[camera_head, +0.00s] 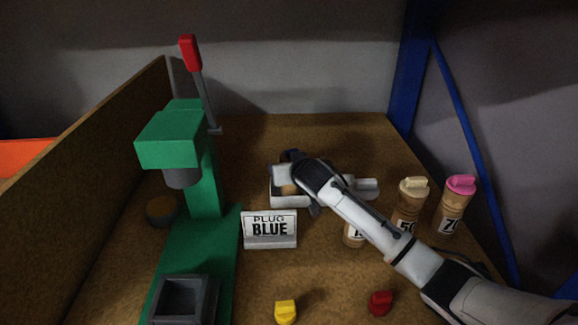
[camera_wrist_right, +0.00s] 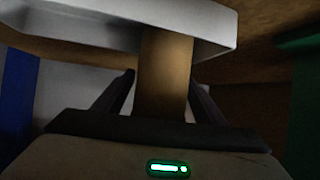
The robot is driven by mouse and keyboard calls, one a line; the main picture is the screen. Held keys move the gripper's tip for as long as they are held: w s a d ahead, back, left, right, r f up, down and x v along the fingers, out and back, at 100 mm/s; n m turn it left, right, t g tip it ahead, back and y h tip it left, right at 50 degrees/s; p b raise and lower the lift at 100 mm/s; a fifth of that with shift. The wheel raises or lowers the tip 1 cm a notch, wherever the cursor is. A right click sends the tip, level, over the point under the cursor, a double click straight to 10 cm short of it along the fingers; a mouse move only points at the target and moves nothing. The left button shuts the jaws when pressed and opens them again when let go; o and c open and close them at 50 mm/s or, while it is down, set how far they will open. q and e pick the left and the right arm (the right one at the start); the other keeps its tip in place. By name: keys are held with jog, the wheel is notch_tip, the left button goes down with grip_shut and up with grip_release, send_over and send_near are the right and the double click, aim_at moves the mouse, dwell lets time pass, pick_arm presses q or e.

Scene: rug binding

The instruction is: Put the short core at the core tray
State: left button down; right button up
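The short core (camera_wrist_right: 165,75) is a plain brown cylinder between my right fingers in the right wrist view. A small brown part of it (camera_head: 289,190) shows at the white tray (camera_head: 288,203) in the head view. My right gripper (camera_wrist_right: 162,85) reaches in from the right and appears shut on the core, with both fingers close against its sides. The white tray's wall and rim (camera_wrist_right: 90,40) are right by the core in the right wrist view. I cannot tell whether the core rests on the tray floor. My left gripper is not in view.
A green press (camera_head: 205,180) with a red-tipped lever stands left of the tray. A "PLUG BLUE" sign (camera_head: 270,229) is in front. Tan cores with cream (camera_head: 410,203) and pink plugs (camera_head: 455,205) stand right. Yellow (camera_head: 286,312) and red plugs (camera_head: 380,303) lie near the front.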

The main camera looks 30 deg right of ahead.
jog(key=shift+r, duration=0.3)
jog(key=v, duration=1.2)
jog(key=shift+p, duration=0.45)
jog(key=shift+d+f, duration=0.1)
